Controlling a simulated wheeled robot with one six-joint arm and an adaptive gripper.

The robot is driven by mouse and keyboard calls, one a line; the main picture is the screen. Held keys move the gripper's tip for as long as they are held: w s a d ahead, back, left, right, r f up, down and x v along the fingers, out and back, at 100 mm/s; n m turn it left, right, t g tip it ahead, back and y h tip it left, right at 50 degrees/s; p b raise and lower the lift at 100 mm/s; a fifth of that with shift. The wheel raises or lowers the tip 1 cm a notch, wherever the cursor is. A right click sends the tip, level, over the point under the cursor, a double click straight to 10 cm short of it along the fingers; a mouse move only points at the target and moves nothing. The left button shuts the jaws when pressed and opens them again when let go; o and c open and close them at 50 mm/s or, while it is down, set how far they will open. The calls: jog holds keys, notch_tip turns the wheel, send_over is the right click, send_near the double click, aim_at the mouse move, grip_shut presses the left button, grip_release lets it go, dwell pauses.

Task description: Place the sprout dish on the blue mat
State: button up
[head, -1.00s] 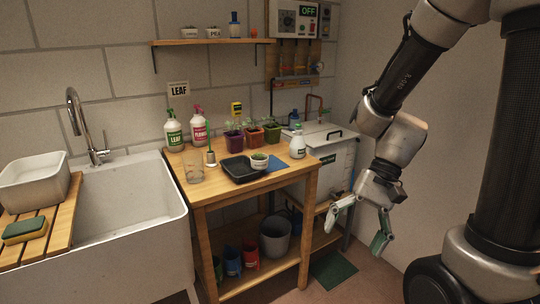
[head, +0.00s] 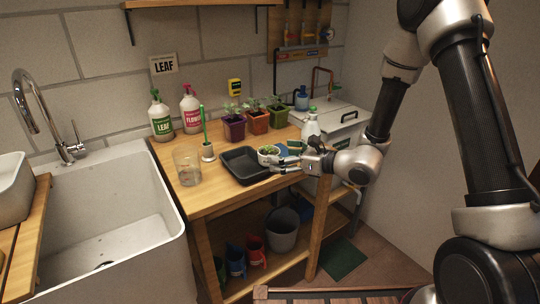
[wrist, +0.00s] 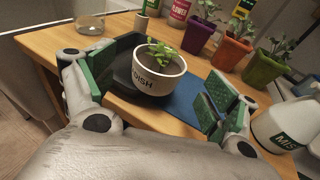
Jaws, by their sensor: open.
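The sprout dish (head: 268,154) is a small white bowl with green sprouts. In the wrist view the dish (wrist: 158,82) shows the word "DISH" and stands upright, at the border of the black tray (wrist: 122,75) and the blue mat; I cannot tell whether it rests on the tray's rim. The blue mat (wrist: 190,106) lies on the bench to the right of the tray, partly hidden by the dish and my gripper. My gripper (head: 284,156) is open, its green-padded fingers on either side of the dish and apart from it in the wrist view (wrist: 158,100).
The white mister bottle (wrist: 285,122) stands right of my gripper. Potted seedlings (head: 257,120) line the back of the bench. A glass (head: 187,166) and a small pot with a green stick (head: 207,150) stand left of the tray. The sink (head: 120,220) is at left.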

aim_at(269, 151)
jog(key=x, duration=0.5)
jog(key=shift+w+a+f, duration=0.15)
jog(key=shift+a, duration=0.05)
jog(key=c, duration=1.2)
jog(key=shift+c, duration=0.2)
